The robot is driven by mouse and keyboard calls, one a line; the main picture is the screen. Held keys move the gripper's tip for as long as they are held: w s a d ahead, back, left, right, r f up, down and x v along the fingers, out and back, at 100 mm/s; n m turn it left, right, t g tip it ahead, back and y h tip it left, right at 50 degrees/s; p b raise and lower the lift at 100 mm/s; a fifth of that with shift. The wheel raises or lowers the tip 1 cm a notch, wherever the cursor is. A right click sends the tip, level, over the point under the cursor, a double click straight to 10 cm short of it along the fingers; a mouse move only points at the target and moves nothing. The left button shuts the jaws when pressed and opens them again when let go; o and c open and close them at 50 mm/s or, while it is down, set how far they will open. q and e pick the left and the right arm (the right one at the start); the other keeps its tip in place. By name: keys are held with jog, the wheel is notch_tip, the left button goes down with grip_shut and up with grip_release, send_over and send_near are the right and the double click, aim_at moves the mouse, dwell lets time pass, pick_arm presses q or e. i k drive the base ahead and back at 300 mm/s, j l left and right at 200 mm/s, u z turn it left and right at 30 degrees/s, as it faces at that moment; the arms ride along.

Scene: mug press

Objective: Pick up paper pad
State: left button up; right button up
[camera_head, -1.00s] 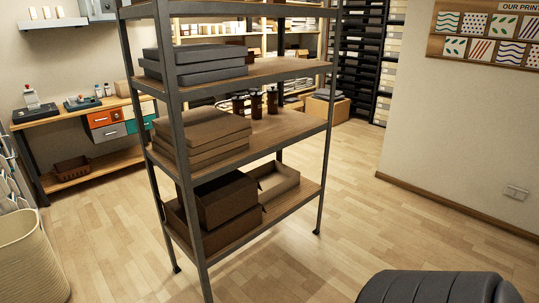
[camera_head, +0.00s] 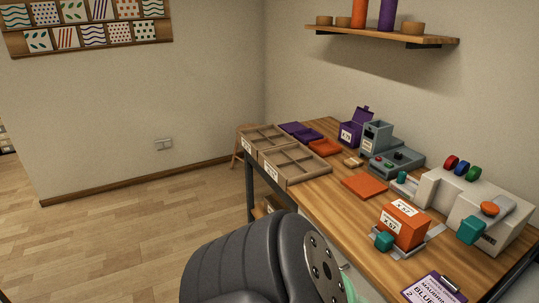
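I cannot tell for sure which thing is the paper pad. A flat orange square (camera_head: 365,185) lies on the wooden workbench (camera_head: 345,210), in front of a grey machine. Another flat orange piece (camera_head: 324,147) and flat purple pieces (camera_head: 300,131) lie farther back. Neither of my grippers shows. A dark, ribbed link of my own arm fills the bottom middle and hides the bench's near left corner.
Two wooden trays (camera_head: 328,165) line the bench's left edge. A purple box (camera_head: 352,130), a grey machine (camera_head: 397,159), a white press (camera_head: 470,205), an orange box (camera_head: 403,225) and a clipboard (camera_head: 436,289) crowd the bench. The floor at left is clear.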

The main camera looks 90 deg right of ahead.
aim_at(352, 163)
jog(key=z, duration=2.95)
jog(key=i+j, duration=1)
jog(key=i+j+z, duration=0.05)
jog(key=j, duration=0.05)
